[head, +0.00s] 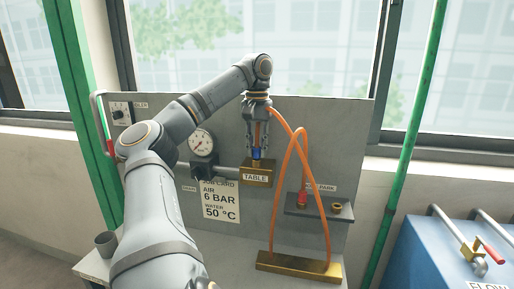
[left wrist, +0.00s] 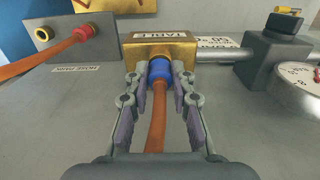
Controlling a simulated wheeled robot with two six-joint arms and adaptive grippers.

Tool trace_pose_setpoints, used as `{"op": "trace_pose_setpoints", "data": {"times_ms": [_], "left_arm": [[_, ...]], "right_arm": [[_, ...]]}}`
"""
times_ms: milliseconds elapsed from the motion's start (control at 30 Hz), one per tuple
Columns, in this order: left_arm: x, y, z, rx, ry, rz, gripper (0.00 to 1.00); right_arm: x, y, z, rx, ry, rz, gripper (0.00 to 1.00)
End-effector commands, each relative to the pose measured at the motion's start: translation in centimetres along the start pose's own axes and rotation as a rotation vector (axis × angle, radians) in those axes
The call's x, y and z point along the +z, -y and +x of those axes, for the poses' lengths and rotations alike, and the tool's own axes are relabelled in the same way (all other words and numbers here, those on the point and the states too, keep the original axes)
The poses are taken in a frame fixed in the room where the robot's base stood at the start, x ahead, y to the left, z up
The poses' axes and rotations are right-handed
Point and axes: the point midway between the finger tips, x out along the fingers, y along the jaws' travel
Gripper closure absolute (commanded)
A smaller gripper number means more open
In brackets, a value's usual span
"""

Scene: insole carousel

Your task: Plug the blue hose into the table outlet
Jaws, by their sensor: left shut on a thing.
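The brass TABLE outlet block (head: 257,176) sticks out from the grey panel; it also shows in the left wrist view (left wrist: 186,47). The blue hose is an orange hose (left wrist: 156,122) with a blue end collar (left wrist: 160,70). My left gripper (head: 257,150) is shut on this blue end, with one finger on each side of the collar. The collar (head: 257,154) is lined up with the outlet and meets its face. Its tip is hidden, so how deep it sits cannot be told. My right gripper is not in view.
A red-ended orange hose (head: 302,199) stands on the hose park shelf (head: 322,211), beside an empty brass ring (head: 337,207). Both hoses run down to a brass base block (head: 300,264). A pressure gauge (head: 201,143) and a job card (head: 220,202) are left of the outlet.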

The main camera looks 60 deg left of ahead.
Motion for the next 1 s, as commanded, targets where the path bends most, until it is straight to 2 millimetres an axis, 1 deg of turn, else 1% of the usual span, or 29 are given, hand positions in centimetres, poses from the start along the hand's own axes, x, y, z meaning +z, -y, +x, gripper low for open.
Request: {"op": "trace_pose_setpoints", "data": {"times_ms": [233, 267, 433, 667, 767, 867, 1000], "left_arm": [[0.0, 0.0, 0.7, 0.000, 0.000, 0.000, 1.00], [0.0, 0.0, 0.6, 0.000, 0.000, 0.000, 0.74], [0.0, 0.0, 0.6, 0.000, 0.000, 0.000, 0.51], [0.0, 0.0, 0.6, 0.000, 0.000, 0.000, 0.50], [0.0, 0.1, 0.4, -0.002, 0.000, -0.002, 0.50], [0.0, 0.2, -0.5, -0.006, 0.000, -0.006, 0.50], [-0.1, 0.1, -2.9, -0.008, -0.002, -0.007, 0.50]], "right_arm": [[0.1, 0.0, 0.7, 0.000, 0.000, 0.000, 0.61], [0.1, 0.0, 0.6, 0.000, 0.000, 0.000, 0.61], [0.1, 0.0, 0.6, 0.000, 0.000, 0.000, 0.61], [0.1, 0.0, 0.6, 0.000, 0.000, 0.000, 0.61], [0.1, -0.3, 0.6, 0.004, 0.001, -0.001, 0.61], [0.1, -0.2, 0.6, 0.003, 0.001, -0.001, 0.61], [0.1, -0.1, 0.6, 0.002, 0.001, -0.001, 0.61]]}}
